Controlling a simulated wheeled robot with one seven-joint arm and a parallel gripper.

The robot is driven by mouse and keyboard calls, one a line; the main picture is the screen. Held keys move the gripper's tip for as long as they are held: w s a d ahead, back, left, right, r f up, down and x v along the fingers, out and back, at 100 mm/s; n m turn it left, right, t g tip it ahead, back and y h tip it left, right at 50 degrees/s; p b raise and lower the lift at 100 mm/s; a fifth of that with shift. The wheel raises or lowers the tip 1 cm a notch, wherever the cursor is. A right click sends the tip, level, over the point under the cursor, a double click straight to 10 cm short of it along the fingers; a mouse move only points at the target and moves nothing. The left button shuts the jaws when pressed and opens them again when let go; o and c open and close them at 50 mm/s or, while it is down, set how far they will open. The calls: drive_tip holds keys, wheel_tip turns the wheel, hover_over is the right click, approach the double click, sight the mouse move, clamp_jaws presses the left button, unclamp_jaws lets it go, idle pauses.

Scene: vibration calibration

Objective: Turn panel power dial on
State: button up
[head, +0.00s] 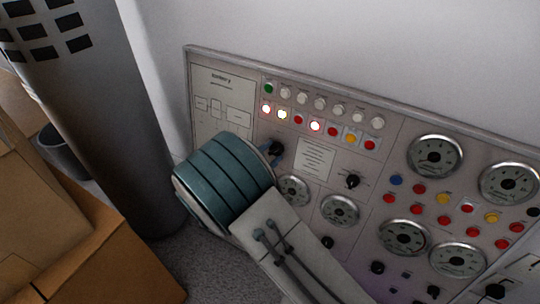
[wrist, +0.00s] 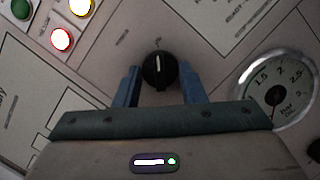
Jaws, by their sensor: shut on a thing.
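The black panel power dial (wrist: 160,71) sits between the two blue fingers of my gripper (wrist: 159,77) in the wrist view. Its white pointer line stands nearly upright in that view, toward a small mark above it. The fingers are shut on the dial from both sides. In the head view the dial (head: 277,147) shows as a dark knob at the upper left of the control panel (head: 310,190), with my gripper (head: 274,152) at it. My teal wrist hides part of the panel's lower left. The dial's label is too small to read.
Lit buttons (head: 283,114) lie in rows above the dial. A round gauge (wrist: 275,90) is right of it in the wrist view. Another black knob (head: 352,181) is further right. A dark column (head: 90,100) and cardboard boxes (head: 95,255) stand at the left.

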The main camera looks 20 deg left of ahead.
idle(0.4)
drive_tip(key=o, duration=1)
drive_tip(key=shift+s+a, duration=0.1)
drive_tip(key=p+v, duration=0.2)
drive_tip(key=v, duration=1.1)
drive_tip(key=shift+s+p, duration=0.35)
drive_tip(key=shift+p, duration=0.05)
drive_tip(key=shift+a+r, duration=0.1)
